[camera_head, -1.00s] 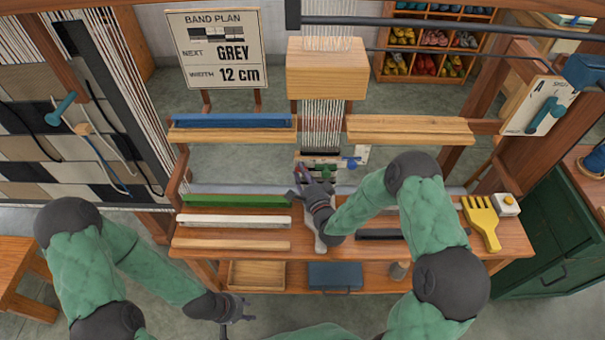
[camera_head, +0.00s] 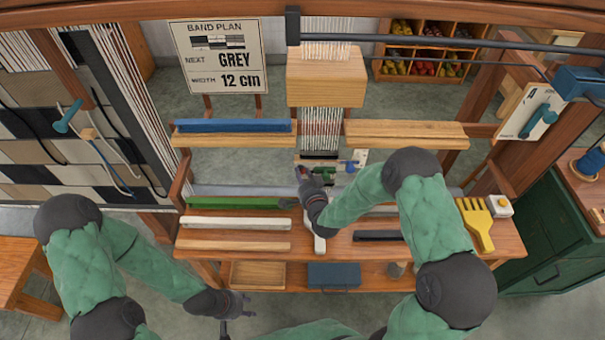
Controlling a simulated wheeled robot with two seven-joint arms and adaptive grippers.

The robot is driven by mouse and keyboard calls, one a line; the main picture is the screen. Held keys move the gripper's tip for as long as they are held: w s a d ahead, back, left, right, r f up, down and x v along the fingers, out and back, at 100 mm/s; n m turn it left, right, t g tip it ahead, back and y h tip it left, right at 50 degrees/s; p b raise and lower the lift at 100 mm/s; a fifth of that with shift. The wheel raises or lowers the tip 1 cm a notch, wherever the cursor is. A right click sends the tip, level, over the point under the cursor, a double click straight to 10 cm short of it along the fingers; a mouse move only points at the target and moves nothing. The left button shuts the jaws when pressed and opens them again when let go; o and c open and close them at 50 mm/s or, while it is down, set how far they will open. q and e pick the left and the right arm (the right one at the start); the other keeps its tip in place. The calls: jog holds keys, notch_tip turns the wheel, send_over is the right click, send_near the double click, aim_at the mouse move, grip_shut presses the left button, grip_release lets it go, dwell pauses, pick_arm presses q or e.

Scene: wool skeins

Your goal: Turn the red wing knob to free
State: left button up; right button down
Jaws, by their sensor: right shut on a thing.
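My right gripper (camera_head: 307,178) is at the middle of the loom bench, at the lower end of the white warp strip. It is shut on a small red piece (camera_head: 302,172), which looks like the red wing knob. The fingers cover most of it, so its angle cannot be told. My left gripper (camera_head: 240,305) hangs low in front of the bench, open and empty, well away from the knob.
Close right of the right gripper are a green part (camera_head: 325,172) and a blue knob (camera_head: 351,167). Green (camera_head: 235,203) and white (camera_head: 235,223) bars lie on the bench to the left. A yellow comb (camera_head: 477,222) lies at the right.

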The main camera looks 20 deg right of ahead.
jog(key=shift+a+r+n+g+h+p, duration=0.1)
jog(key=shift+n+g+h+p, duration=0.7)
jog(key=shift+n, duration=0.9)
jog(key=shift+a+n+g+h+p, duration=0.1)
jog(key=shift+n+g+h+p, duration=0.3)
jog(key=shift+n+h+p, duration=1.05)
jog(key=shift+s+n, duration=0.1)
jog(key=shift+n, duration=0.25)
jog(key=shift+d, duration=0.1)
jog(key=c, duration=1.2)
grip_release()
jog(key=shift+y, duration=0.35)
jog(key=v, duration=1.2)
